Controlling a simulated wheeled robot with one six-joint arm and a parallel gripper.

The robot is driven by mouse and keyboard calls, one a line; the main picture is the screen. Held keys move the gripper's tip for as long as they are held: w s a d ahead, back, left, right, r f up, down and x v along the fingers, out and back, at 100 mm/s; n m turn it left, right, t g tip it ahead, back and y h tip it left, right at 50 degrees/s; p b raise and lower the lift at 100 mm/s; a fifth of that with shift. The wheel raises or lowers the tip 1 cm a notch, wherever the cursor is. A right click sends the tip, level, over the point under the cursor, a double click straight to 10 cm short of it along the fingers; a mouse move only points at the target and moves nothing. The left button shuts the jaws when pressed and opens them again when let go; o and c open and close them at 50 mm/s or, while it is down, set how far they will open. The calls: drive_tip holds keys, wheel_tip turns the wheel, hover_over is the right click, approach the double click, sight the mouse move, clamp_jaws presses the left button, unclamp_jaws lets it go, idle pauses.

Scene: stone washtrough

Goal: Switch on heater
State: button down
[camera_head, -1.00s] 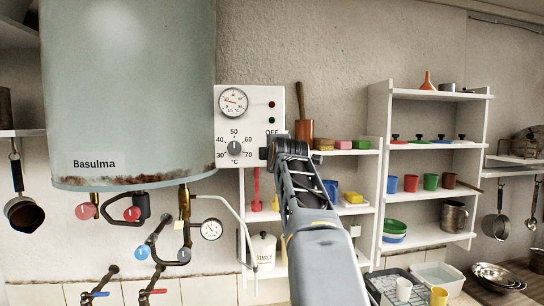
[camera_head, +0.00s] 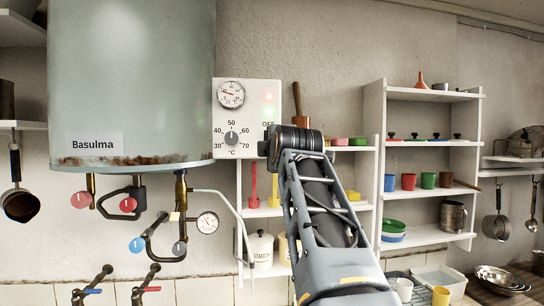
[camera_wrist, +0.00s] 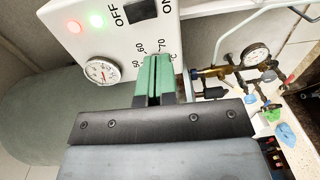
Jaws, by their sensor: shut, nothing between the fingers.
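The heater is a pale tank (camera_head: 130,70) marked Basulma, with rust along its lower rim. Its white control panel (camera_head: 222,112) carries a dial gauge (camera_head: 231,93), a temperature knob (camera_head: 232,138) and two lamps. The red lamp (camera_wrist: 73,29) and green lamp (camera_wrist: 96,20) are lit. The dark switch (camera_wrist: 143,9) sits between the OFF and ON labels in the wrist view; its tilt is unclear. My gripper (camera_wrist: 158,62) has green fingers, shut and empty, in front of the panel near the 60 and 70 marks. The fingers hide the knob in the wrist view. Contact is not clear.
Pipes and valves with red and blue handles (camera_head: 136,244) hang below the tank, with a pressure gauge (camera_head: 207,223). White shelves (camera_head: 430,145) with cups and tins stand to the right. A pale hose (camera_head: 232,205) runs down beside the panel.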

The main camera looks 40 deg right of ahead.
drive_tip(key=shift+s+a+f+b, duration=0.2)
drive_tip(key=shift+s, duration=0.3)
drive_tip(key=shift+s+a+f+b, duration=0.15)
drive_tip(key=shift+s, duration=0.3)
